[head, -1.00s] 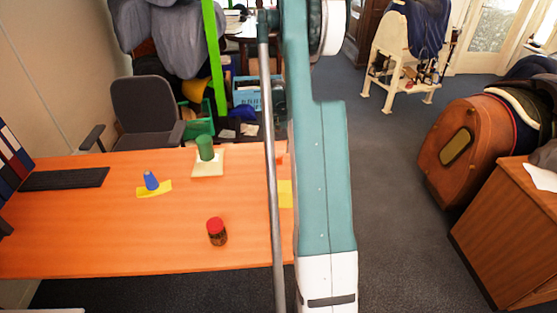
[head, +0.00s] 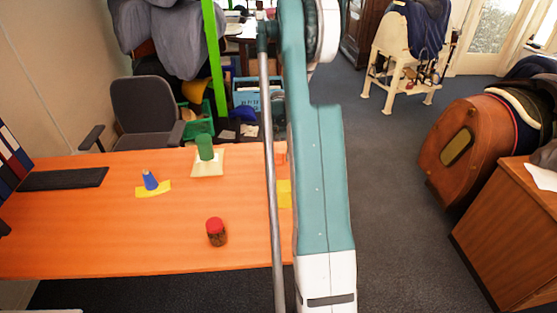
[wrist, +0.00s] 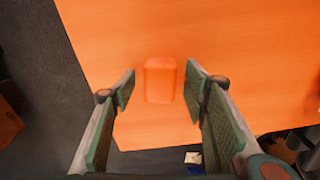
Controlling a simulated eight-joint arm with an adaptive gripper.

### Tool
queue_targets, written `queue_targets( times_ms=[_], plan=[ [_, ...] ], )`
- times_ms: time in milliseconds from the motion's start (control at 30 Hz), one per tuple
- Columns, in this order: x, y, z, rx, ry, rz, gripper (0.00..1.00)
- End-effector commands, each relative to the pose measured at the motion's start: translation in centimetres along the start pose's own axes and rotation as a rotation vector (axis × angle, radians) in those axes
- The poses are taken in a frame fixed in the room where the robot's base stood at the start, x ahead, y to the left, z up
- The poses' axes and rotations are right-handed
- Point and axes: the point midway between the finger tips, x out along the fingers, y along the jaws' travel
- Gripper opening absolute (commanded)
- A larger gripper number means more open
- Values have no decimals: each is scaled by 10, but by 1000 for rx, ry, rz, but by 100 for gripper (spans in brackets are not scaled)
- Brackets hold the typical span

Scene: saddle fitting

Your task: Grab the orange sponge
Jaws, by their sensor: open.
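The orange sponge (wrist: 160,80) is a small rounded block on the orange table, close to it in colour. In the wrist view it lies between the two fingers of my gripper (wrist: 159,84), near a table edge. The fingers are open, one on each side, with a gap on both sides of the sponge in the picture. I cannot tell how far above the table the fingertips are. In the head view my arm hides the gripper, and I cannot make out the sponge for certain.
The table (head: 100,225) holds a red-lidded jar (head: 216,232), a blue cup-like object (head: 150,181) on a yellow piece, a green cylinder (head: 205,147) on a pale square and a black keyboard (head: 63,179). A grey chair (head: 145,105) stands behind. The table's middle has free room.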

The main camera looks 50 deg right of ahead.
Motion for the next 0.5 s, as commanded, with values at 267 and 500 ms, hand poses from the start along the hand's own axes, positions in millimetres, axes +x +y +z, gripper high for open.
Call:
queue_targets(
  times_ms=[267,500],
  plan=[
    [0,0,0,0,0,0,44],
    [0,0,0,0,0,0,17]
  ],
)
